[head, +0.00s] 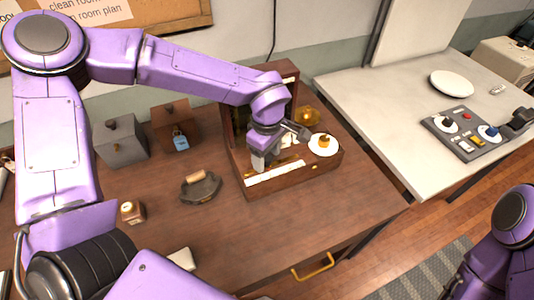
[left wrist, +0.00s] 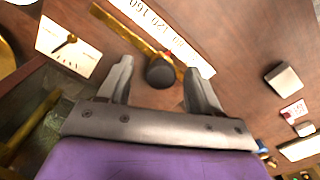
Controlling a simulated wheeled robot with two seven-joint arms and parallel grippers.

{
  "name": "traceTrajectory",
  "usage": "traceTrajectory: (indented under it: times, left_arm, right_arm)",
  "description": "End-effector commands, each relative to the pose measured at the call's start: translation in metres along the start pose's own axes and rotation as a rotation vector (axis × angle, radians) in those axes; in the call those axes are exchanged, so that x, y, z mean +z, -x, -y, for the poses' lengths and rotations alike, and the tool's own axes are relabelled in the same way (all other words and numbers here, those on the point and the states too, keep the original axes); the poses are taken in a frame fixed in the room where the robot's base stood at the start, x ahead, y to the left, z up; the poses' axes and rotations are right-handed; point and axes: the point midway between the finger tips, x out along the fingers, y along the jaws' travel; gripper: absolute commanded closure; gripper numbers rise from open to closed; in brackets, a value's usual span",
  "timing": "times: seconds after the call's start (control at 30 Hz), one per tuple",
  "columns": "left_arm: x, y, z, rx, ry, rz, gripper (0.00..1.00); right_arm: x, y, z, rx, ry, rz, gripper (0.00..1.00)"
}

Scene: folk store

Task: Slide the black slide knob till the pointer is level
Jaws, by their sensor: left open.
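The black slide knob (left wrist: 160,72) sits on a brass rail (left wrist: 128,34) in the left wrist view. A white printed number scale (left wrist: 170,30) runs beside the rail. A pale dial (left wrist: 68,47) has a dark pointer (left wrist: 63,43), which looks slanted in this view. My left gripper (left wrist: 158,68) is open, with its fingertips on either side of the knob; contact cannot be told. In the head view my left gripper (head: 264,160) is down at the wooden scale box (head: 300,176), by its white strip (head: 275,174). The arm hides the knob there.
A white round pan (head: 323,144) with an orange-brown weight stands at the box's right end. A dark tray (head: 200,188), a grey box (head: 121,143), a wooden box with a blue padlock (head: 181,141) and a small bottle (head: 132,211) stand to the left. The front of the table is mostly clear.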

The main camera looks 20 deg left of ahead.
Motion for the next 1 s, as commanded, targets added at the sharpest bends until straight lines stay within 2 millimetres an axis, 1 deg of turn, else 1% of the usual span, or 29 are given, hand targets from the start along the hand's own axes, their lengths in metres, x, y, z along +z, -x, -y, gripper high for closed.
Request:
traceTrajectory:
  times: [0.03,0.2,0.6,0.63,0.8,1.0]
  left_arm:
    - [0.0,0.006,0.0,0.0,0.0,0.0,0.36]
    - [0.0,0.021,0.0,0.0,0.0,0.001,0.36]
    - [0.0,0.052,0.0,0.0,0.0,0.0,0.36]
    - [0.0,0.053,0.0,0.002,0.0,0.0,0.36]
    - [0.0,0.067,0.0,0.001,0.001,0.001,0.36]
    - [0.0,0.069,0.0,0.0,0.0,0.0,0.36]
  right_arm:
    - [-0.002,0.006,-0.001,0.0,0.0,0.0,0.57]
    - [-0.009,0.022,-0.002,0.0,0.0,0.0,0.57]
    - [-0.023,0.056,-0.005,0.0,0.0,0.0,0.57]
    - [-0.022,0.054,-0.005,0.0,0.0,0.0,0.57]
    - [-0.024,0.057,-0.005,0.0,0.0,0.0,0.57]
    - [-0.023,0.056,-0.005,0.0,0.0,0.0,0.57]
